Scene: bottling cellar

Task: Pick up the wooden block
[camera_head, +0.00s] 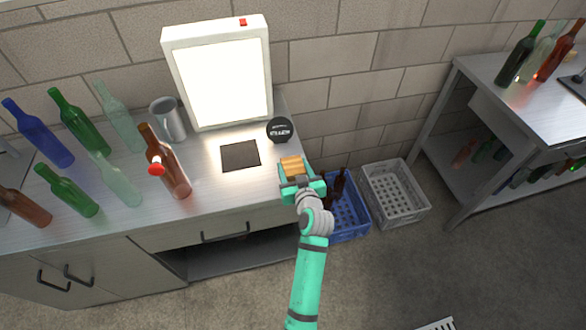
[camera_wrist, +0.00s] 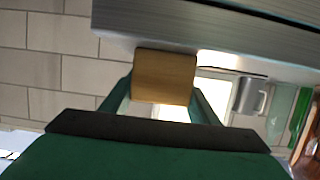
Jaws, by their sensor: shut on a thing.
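The wooden block (camera_head: 292,165) is a small tan block at the right end of the metal counter in the head view. My gripper (camera_head: 297,178) is shut on it, with the block showing beyond the fingers. In the wrist view the block (camera_wrist: 164,77) sits between the two green fingers of my gripper (camera_wrist: 160,95), one finger at each side. Whether the block touches the counter or is held clear of it cannot be told for sure.
A dark square pad (camera_head: 240,156), a round black item (camera_head: 280,129) and a lit panel (camera_head: 217,75) stand on the counter (camera_head: 222,190). Several bottles and a grey mug (camera_head: 168,119) are further left. A blue crate (camera_head: 352,228) and a grey crate (camera_head: 396,192) are on the floor.

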